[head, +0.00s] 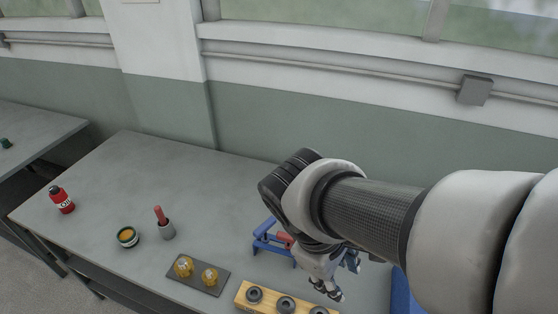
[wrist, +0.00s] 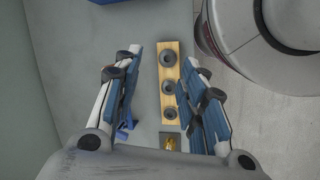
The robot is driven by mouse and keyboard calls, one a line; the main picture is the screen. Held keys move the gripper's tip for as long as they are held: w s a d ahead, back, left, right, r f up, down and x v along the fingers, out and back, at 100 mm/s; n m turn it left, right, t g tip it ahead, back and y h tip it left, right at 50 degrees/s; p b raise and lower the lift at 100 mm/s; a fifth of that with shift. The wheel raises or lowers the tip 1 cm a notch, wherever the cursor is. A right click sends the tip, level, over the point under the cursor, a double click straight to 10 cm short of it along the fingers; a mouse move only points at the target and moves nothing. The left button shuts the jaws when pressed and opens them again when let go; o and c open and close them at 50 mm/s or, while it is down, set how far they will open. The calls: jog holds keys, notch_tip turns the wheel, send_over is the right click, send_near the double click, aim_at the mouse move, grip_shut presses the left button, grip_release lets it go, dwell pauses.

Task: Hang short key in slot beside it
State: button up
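My gripper (head: 340,277) is open and empty. Its two blue-padded fingers stand well apart in the wrist view (wrist: 162,65). It hangs above the table just behind a wooden block (head: 241,296) with three dark round pieces, which shows between the fingers in the wrist view (wrist: 164,102). A blue stand (head: 264,240) with a red piece (head: 284,239) is left of my gripper, partly hidden by my wrist. Part of the stand shows behind the left finger in the wrist view (wrist: 124,133). I cannot make out a short key or its slot.
A dark plate (head: 196,286) with two amber knobs, a red-handled tool in a grey cup (head: 166,231), an open tin (head: 128,237) and a red bottle (head: 62,200) stand leftward. A blue box (head: 402,292) is at the right. The table's back left is clear.

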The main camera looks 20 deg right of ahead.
jog(key=s+a+r+m+t+y, duration=0.1)
jog(key=a+r+m+t+y, duration=0.2)
jog(key=r+m+t, duration=0.2)
jog(key=shift+s+a+r+m+y, duration=0.2)
jog(key=shift+a+r+m+y, duration=0.15)
jog(key=shift+m, duration=0.95)
jog(key=shift+f, duration=0.1)
notch_tip(320, 180, down, 8)
jog(key=b, duration=0.7)
jog(key=shift+b, duration=0.35)
